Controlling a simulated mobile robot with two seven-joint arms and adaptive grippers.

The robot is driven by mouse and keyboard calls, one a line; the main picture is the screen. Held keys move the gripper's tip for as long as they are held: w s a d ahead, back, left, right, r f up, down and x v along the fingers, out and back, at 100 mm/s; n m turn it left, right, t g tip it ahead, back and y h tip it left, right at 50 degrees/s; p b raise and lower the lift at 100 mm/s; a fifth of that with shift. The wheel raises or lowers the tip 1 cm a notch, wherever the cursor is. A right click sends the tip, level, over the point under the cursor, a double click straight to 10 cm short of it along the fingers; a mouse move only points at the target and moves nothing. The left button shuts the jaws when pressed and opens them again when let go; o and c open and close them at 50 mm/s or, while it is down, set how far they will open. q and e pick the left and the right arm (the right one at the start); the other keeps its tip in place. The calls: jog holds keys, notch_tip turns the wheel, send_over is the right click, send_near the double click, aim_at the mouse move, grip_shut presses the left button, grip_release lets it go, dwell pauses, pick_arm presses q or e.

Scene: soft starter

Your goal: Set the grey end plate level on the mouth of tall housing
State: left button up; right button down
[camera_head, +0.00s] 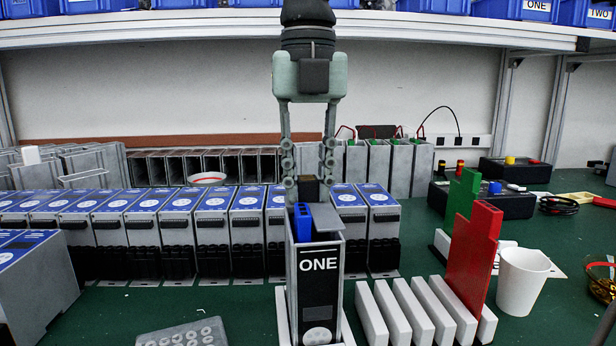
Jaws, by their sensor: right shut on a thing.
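The tall housing (319,275) stands upright at the front centre, with a black face marked ONE. The grey end plate (327,221) is at its mouth, over the right part, and looks tilted. A blue part (302,223) shows at the left of the mouth. I cannot tell whether the plate touches the rim all round. My left gripper is not in view.
A row of blue-topped units (212,225) stands behind the housing. White bars (411,311), a red stepped block (470,255) and a white cup (522,280) are to the right. A grey holed block (183,335) lies at front left. Green table shows between.

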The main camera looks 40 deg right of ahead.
jog(key=shift+f+b, duration=0.4)
jog(key=shift+f, duration=0.15)
dwell(0.6)
jog(key=c, duration=1.2)
grip_release()
jog(key=shift+o, duration=0.2)
jog(key=o, duration=0.5)
jog(key=shift+r, duration=0.1)
